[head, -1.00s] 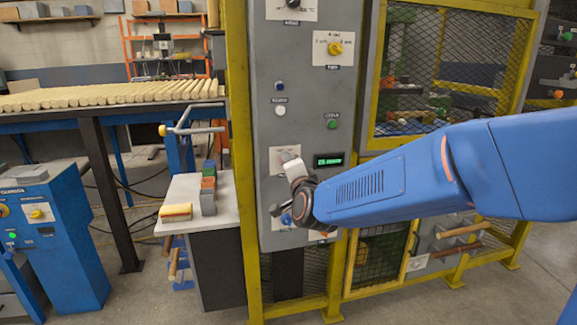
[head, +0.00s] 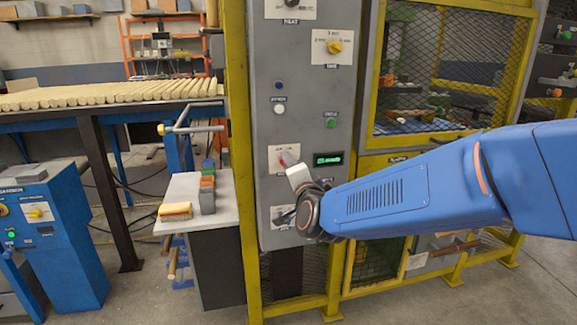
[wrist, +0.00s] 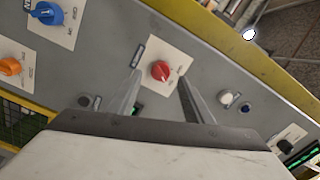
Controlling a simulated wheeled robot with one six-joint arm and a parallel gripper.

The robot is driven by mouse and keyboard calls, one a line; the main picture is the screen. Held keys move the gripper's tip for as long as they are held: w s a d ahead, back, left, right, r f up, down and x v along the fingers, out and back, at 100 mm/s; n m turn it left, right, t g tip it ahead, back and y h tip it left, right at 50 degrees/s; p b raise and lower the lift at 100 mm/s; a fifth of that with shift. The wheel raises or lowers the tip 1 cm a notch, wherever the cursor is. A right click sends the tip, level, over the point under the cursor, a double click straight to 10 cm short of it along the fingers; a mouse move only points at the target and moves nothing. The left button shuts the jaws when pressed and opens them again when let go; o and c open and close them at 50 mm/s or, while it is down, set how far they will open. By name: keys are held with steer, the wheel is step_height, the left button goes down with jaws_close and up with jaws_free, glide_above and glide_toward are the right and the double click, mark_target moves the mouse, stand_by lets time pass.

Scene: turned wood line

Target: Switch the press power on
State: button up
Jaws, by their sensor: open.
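A red rotary knob (head: 286,159) sits on a white plate on the grey control panel (head: 267,110), left of a lit green display (head: 328,159). My gripper (head: 294,170) is just in front of the lower part of this plate. In the wrist view the red knob (wrist: 160,70) shows between the tips of my gripper (wrist: 160,80), whose two fingers are apart and empty. I cannot tell how far the tips are from the panel. The small labels are too blurred to read, so I cannot tell which control is the press power.
Above are a white button (head: 279,109), a green button (head: 332,123) and a yellow knob (head: 334,47). The wrist view shows a blue knob (wrist: 46,14) and an orange one (wrist: 10,66). A yellow frame post (head: 238,150) and a side table (head: 225,195) stand left of the panel.

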steer(key=v, duration=1.3)
steer(key=shift+s, duration=0.25)
steer(key=shift+d, duration=0.15)
steer(key=s+d+f+n+g+h, duration=0.2)
steer(key=s+d+f+n+g, duration=0.3)
steer(key=s+d, duration=0.6)
steer(key=s+d+f+n+g+h, duration=0.3)
steer(key=s+d+f+n+g, duration=0.2)
steer(key=s+d+f, duration=0.5)
steer(key=s+d+g, duration=0.2)
steer(key=d, duration=0.4)
steer(key=shift+d+n+g, duration=0.15)
steer(key=shift+n+g, duration=0.15)
steer(key=shift+f, duration=0.1)
